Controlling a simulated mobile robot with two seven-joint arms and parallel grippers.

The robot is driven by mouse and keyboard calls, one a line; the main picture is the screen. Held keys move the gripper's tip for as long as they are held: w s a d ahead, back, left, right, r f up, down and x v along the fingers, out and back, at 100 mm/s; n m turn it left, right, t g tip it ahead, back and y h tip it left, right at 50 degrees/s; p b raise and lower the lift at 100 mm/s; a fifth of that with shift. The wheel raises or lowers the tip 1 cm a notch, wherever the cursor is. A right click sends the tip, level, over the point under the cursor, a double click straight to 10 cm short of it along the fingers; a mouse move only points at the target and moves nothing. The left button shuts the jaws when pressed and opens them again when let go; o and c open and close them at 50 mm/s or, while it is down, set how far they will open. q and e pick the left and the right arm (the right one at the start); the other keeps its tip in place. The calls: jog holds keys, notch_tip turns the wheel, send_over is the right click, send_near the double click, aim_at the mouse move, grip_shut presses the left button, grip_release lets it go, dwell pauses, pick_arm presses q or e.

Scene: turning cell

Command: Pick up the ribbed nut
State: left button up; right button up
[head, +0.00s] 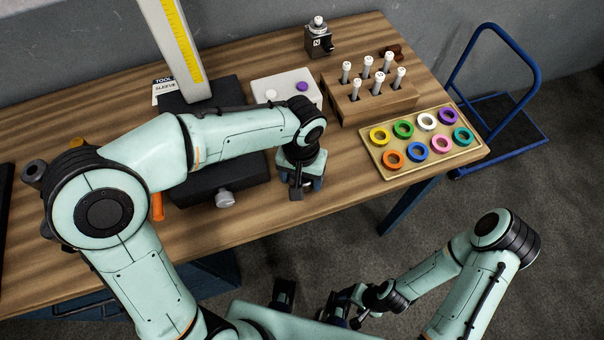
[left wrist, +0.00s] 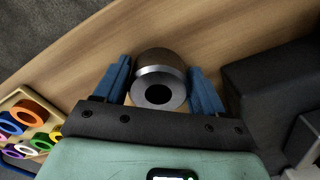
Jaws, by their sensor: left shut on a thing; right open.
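My left gripper (head: 298,188) is low over the front part of the wooden table, right of the dark block. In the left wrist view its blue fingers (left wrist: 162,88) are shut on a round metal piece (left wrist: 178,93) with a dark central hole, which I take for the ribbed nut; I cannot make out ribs. In the head view the wrist and fingers mostly hide it. I cannot tell whether it touches the table. My right gripper (head: 346,312) is open and empty, low in front of the table.
A dark block (head: 240,177) with a silver knob (head: 224,198) stands left of the left gripper. A tray (head: 388,172) of coloured rings and a wooden rack (head: 350,112) of white-topped pins stand to the right. A blue trolley (head: 528,125) is beyond the table.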

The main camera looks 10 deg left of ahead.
pick_arm(q)
notch_tip(320, 180, up, 19)
jog(key=p, duration=0.3)
jog(key=a, duration=0.7)
jog(key=a+r, duration=0.1)
jog(key=a, duration=0.6)
jog(key=a+r+p, duration=0.1)
jog(key=a, duration=0.6)
jog(key=shift+w+a, duration=0.25)
jog(key=shift+w, duration=0.1)
pick_arm(e)
notch_tip(320, 180, up, 5)
jog(key=w, duration=0.3)
pick_arm(q)
jog(key=shift+s+a, duration=0.1)
jog(key=shift+a, duration=0.3)
jog(key=shift+d+f+b, duration=0.1)
jog(key=shift+f+b, duration=1.75)
jog(key=shift+f, duration=0.45)
jog(key=shift+f+b, duration=0.8)
jog(key=shift+f, duration=0.75)
pick_arm(e)
jog(key=s+f, duration=0.3)
jog(key=f, duration=0.3)
jog(key=shift+s+f, duration=0.2)
jog(key=shift+s, duration=0.05)
jog(key=shift+r, duration=0.15)
